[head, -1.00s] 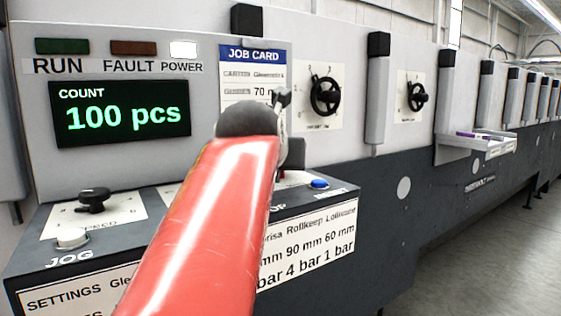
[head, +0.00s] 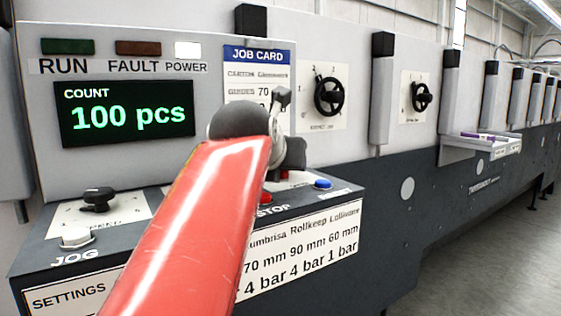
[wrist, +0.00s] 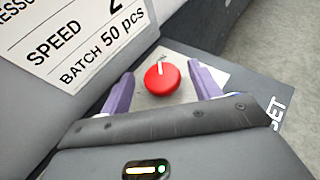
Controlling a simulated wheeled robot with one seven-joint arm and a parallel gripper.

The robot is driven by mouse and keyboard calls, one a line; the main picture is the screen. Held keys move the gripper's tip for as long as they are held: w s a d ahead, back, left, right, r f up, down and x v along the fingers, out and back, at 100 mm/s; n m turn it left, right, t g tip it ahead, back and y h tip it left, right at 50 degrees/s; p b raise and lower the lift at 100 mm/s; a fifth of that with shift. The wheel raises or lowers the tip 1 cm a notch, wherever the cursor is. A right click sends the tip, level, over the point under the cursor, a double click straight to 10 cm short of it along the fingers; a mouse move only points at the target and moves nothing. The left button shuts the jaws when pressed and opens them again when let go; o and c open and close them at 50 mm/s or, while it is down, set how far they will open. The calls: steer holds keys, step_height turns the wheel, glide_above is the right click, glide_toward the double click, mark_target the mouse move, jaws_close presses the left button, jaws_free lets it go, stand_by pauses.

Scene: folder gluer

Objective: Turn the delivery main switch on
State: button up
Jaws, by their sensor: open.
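A round red switch knob (wrist: 162,77) with a white pointer line sits on a pale plate (wrist: 184,57) in the wrist view. The pointer line lies toward the top of the picture. No label naming the switch is readable. My gripper (wrist: 161,84) is open, with one purple finger on each side of the knob. I cannot tell whether the fingers touch it. In the head view, my red arm covers part of the console, and my gripper (head: 290,156) hangs low over its right part, fingertips hidden.
A red STOP button (head: 265,197) and a blue button (head: 322,184) are close to my gripper. A speed knob (head: 97,198) and a white JOG button (head: 76,237) are at the left. Black handwheels (head: 329,96) stand on the wall behind. The counter display (head: 126,112) reads 100 pcs.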

steer(key=v, duration=0.7)
steer(key=shift+s+r, duration=0.2)
steer(key=shift+s, duration=0.15)
steer(key=shift+a, duration=0.1)
